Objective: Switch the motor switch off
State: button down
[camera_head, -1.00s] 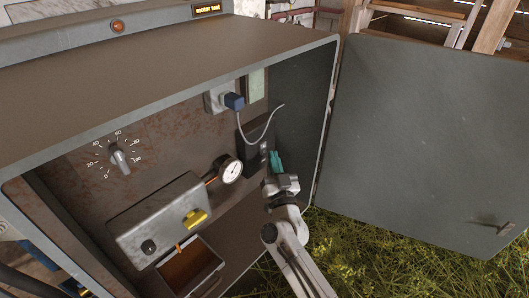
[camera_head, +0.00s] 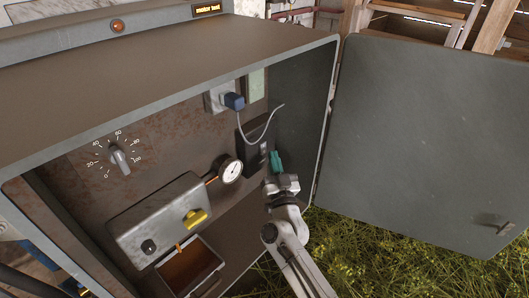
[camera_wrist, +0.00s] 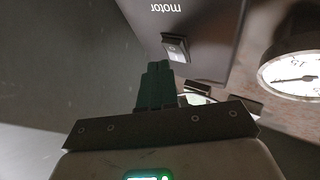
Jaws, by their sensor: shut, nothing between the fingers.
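The motor switch (camera_wrist: 179,49) is a small rocker on a dark plate marked "motor", upside down in the wrist view. In the head view the dark switch box (camera_head: 254,155) is on the cabinet's back panel, right of the gauge. My gripper (camera_head: 276,160) has teal fingers, shut and empty, just right of and in front of the box. In the wrist view the fingertips (camera_wrist: 157,66) are close beside the rocker, slightly left of it. I cannot tell whether they touch it. The rocker's on or off position is not clear.
A round gauge (camera_head: 231,171) stands left of the switch box. A grey cable hangs from the blue plug (camera_head: 234,101) above it. A metal box with a yellow knob (camera_head: 196,217) and a dial (camera_head: 120,158) are further left. The open cabinet door (camera_head: 425,140) is at the right.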

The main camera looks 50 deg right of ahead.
dwell(0.7)
jog(key=shift+w, duration=0.45)
jog(key=shift+w, duration=0.25)
dwell(0.4)
dwell(0.4)
jog(key=shift+s+p, duration=0.45)
jog(key=shift+s, duration=0.25)
jog(key=s, duration=0.5)
jog(key=shift+r+p, duration=0.3)
jog(key=shift+p, duration=0.05)
dwell(0.3)
